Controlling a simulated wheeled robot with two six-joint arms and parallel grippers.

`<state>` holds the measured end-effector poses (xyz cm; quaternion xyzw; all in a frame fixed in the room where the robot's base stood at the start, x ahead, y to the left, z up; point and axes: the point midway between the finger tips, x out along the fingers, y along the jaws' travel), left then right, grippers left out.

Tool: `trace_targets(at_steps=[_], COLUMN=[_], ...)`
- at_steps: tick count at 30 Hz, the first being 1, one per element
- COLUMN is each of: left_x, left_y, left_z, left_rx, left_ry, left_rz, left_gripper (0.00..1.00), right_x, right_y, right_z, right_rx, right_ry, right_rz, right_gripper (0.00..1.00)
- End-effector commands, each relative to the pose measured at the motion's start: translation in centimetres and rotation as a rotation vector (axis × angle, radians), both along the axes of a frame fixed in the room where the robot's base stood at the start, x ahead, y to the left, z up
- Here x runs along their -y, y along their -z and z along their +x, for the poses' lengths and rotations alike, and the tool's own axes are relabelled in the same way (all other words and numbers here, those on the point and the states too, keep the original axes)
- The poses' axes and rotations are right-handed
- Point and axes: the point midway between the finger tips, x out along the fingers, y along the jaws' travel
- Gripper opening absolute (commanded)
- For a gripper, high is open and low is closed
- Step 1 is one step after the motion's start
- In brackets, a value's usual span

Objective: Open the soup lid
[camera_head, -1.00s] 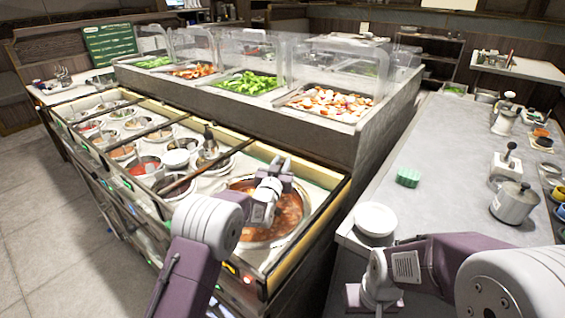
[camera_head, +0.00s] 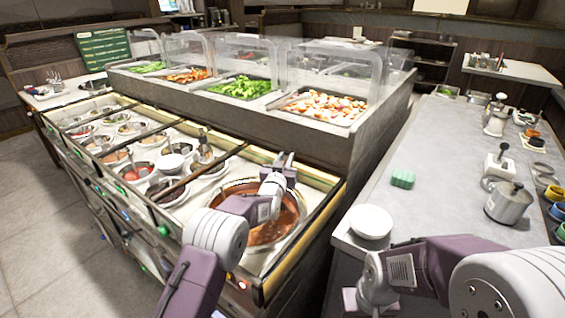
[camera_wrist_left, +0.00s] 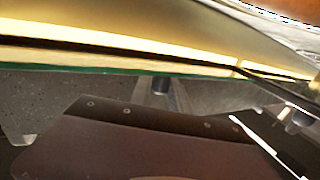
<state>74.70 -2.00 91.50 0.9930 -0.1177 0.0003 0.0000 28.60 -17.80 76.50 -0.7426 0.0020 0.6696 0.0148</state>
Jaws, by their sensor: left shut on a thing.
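The large round soup well (camera_head: 262,236) holds red-brown soup and sits at the near right end of the counter. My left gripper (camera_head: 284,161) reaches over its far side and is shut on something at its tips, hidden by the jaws. I take this to be the soup lid, but I cannot make out its outline or how far it is raised. In the left wrist view a gold panel with a thin green edge (camera_wrist_left: 130,70) crosses the picture, and soup (camera_wrist_left: 298,8) shows at the top right. My right gripper (camera_head: 352,300) is at the bottom, mostly hidden.
Several small sauce pots (camera_head: 138,172) fill the wells to the left, divided by dark bars. Clear guards (camera_head: 335,66) stand over the salad trays behind. On the right worktop are a white plate stack (camera_head: 371,221), a green sponge (camera_head: 402,178) and a steel pot (camera_head: 508,204).

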Motion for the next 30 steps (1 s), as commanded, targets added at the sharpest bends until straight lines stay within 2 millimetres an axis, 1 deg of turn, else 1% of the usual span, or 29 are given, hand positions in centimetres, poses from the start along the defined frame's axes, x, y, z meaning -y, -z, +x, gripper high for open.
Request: trace_targets(at_steps=[4, 5, 6, 7, 16, 20, 23, 30], left_x=[0.0, 0.0, 0.0, 0.0, 0.0, -0.2, -0.4, -1.3], left_y=[0.1, 0.1, 0.1, 0.1, 0.0, 0.0, 0.0, 0.0], left_z=[0.0, 0.0, 0.0, 0.0, -0.1, -0.6, -1.7, -5.4], left_rx=[-0.002, -0.002, -0.002, -0.002, -0.001, -0.001, -0.002, -0.003], left_ry=[0.000, 0.000, 0.000, 0.000, 0.000, 0.000, 0.000, 0.000], left_rz=[-0.001, -0.001, -0.001, -0.001, 0.000, 0.000, 0.001, 0.001], left_gripper=[0.00, 0.25, 0.36, 0.44, 0.44, 0.44, 0.44, 0.44], right_x=[0.0, 0.0, 0.0, 0.0, 0.0, 0.0, 0.0, 0.0], right_y=[0.0, 0.0, 0.0, 0.0, 0.0, 0.0, -0.1, -0.2], right_z=[0.0, 0.0, 0.0, 0.0, 0.0, 0.0, 0.0, 0.0], right_rx=[0.000, 0.000, 0.000, 0.000, 0.000, 0.000, 0.000, 0.000], right_ry=[0.000, 0.000, 0.000, 0.000, 0.000, 0.000, 0.000, 0.000], right_rz=[0.000, 0.000, 0.000, 0.000, 0.000, 0.000, 0.000, 0.000], right_gripper=[0.36, 0.36, 0.36, 0.36, 0.36, 0.36, 0.36, 0.36])
